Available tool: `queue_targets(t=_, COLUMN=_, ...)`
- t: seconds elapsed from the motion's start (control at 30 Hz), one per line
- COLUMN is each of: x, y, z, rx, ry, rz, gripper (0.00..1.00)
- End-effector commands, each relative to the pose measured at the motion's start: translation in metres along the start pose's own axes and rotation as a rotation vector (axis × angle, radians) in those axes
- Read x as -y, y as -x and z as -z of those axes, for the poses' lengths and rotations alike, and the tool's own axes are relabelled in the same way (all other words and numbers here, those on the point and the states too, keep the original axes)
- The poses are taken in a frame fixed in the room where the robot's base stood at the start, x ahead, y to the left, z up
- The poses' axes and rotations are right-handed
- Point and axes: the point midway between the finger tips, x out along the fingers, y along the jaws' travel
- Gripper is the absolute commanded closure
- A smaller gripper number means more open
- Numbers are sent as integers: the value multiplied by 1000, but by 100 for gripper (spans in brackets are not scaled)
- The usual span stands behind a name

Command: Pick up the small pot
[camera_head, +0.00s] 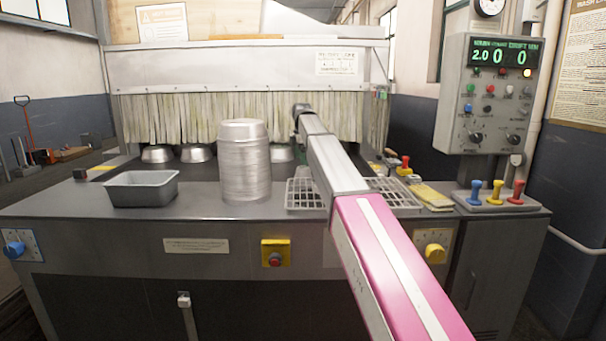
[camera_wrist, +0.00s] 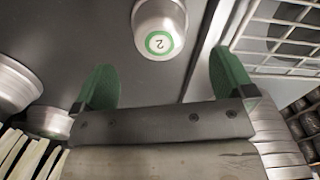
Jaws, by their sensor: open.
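In the wrist view, a small metal pot (camera_wrist: 160,22) shows at the top centre, with a green ring and the number 2 on its face. My gripper (camera_wrist: 163,88) has two green fingers spread wide, with nothing between them. The pot lies beyond the fingertips, roughly in line with the gap and apart from both fingers. In the head view my arm reaches over the counter towards the strip curtain, and its fingers cannot be made out. I cannot tell which vessel in the head view is the small pot; my arm may hide it.
A tall silver pot (camera_head: 246,165) stands mid-counter, with a grey rectangular tub (camera_head: 141,188) to its left. Several metal bowls (camera_head: 197,153) sit before the strip curtain (camera_head: 170,118). A wire rack (camera_head: 303,195) lies under my arm. Coloured levers (camera_head: 497,190) stand at right.

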Motion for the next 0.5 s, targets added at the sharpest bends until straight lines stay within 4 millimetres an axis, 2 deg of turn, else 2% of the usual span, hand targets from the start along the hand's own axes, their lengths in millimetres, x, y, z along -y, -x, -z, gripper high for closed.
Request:
queue_targets(t=0.1, x=1, y=-17, z=0, rx=0, ry=0, rz=2, gripper=0)
queue_targets(t=0.33, x=0, y=-31, z=-2, rx=0, ry=0, rz=0, gripper=0)
queue_targets(t=0.5, x=1, y=-54, z=-6, rx=0, ry=-1, rz=2, gripper=0)
